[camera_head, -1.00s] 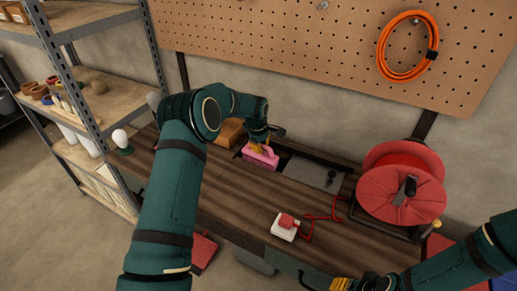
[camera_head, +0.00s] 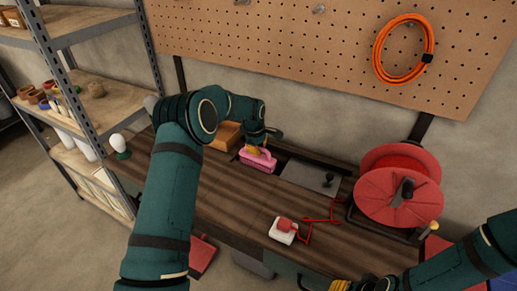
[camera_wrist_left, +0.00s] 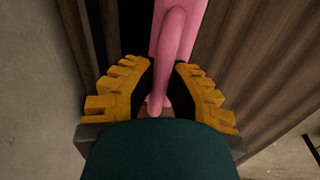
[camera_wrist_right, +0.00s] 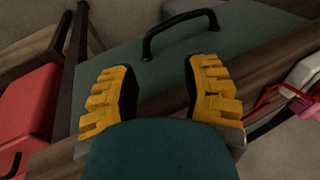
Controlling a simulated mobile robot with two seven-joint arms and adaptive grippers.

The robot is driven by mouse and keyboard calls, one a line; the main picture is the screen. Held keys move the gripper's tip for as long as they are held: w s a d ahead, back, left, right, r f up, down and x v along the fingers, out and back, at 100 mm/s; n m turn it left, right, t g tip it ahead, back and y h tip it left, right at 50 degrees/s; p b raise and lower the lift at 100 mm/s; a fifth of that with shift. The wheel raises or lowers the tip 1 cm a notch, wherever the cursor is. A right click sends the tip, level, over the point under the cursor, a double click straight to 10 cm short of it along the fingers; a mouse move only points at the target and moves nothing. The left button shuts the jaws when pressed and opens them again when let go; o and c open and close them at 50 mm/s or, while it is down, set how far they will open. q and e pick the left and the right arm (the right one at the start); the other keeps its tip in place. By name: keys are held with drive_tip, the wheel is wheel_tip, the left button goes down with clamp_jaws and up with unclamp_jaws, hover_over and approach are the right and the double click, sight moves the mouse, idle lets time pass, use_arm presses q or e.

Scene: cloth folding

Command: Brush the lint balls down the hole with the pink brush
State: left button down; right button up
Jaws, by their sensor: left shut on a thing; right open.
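The pink brush (camera_head: 257,161) is at the back of the wooden workbench (camera_head: 235,205). My left gripper (camera_head: 258,148) is shut on its handle from above. In the left wrist view the pink handle (camera_wrist_left: 172,50) runs up between the yellow fingers (camera_wrist_left: 155,88). A dark opening (camera_head: 279,161) shows beside the brush, next to a grey plate (camera_head: 310,178) with a black knob. I cannot make out any lint balls. My right gripper (camera_wrist_right: 160,90) is open and empty near the bench's front edge; it shows only partly in the head view (camera_head: 352,285).
A brown box (camera_head: 226,135) stands behind my left forearm. A red and white object (camera_head: 284,230) with a red cord lies mid-bench. A red reel (camera_head: 398,188) stands at the right. A light bulb (camera_head: 119,145) is at the left end. The right wrist view shows a black handle (camera_wrist_right: 180,22).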

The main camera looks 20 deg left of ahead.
use_arm(q)
drive_tip(key=s+r+p, duration=0.2)
drive_tip(key=s+r, duration=0.2)
drive_tip(key=r, duration=0.3)
drive_tip(key=shift+s+a+r+p, duration=0.2)
drive_tip(key=shift+s+a+p, duration=0.1)
drive_tip(key=shift+p, duration=0.1)
idle(1.1)
